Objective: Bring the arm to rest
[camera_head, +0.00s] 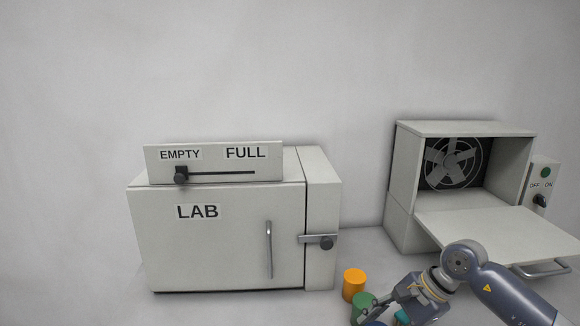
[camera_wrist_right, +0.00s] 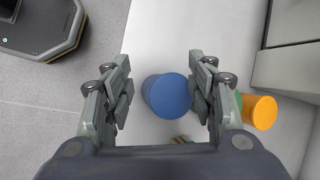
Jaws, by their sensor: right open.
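My right gripper (camera_head: 372,309) is low over the table at the bottom of the head view. In the right wrist view its fingers (camera_wrist_right: 164,66) are spread apart. A blue cylinder (camera_wrist_right: 167,95) shows between them, closer to the right finger; I cannot tell whether it touches that finger or lies below. In the head view only a sliver of blue shows at the bottom edge. A green cylinder (camera_head: 363,303) is beside the gripper, and an orange cylinder (camera_head: 354,284) stands behind it. In the wrist view the right finger mostly hides the green one. My left gripper is not in view.
A closed cabinet marked LAB (camera_head: 215,240) stands left, with an EMPTY/FULL slider (camera_head: 181,174). At right, a furnace box (camera_head: 400,190) with a fan has its door (camera_head: 495,232) folded down beside my right arm. An OFF/ON switch (camera_head: 540,200) is beyond it. A teal object (camera_head: 402,316) is partly hidden.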

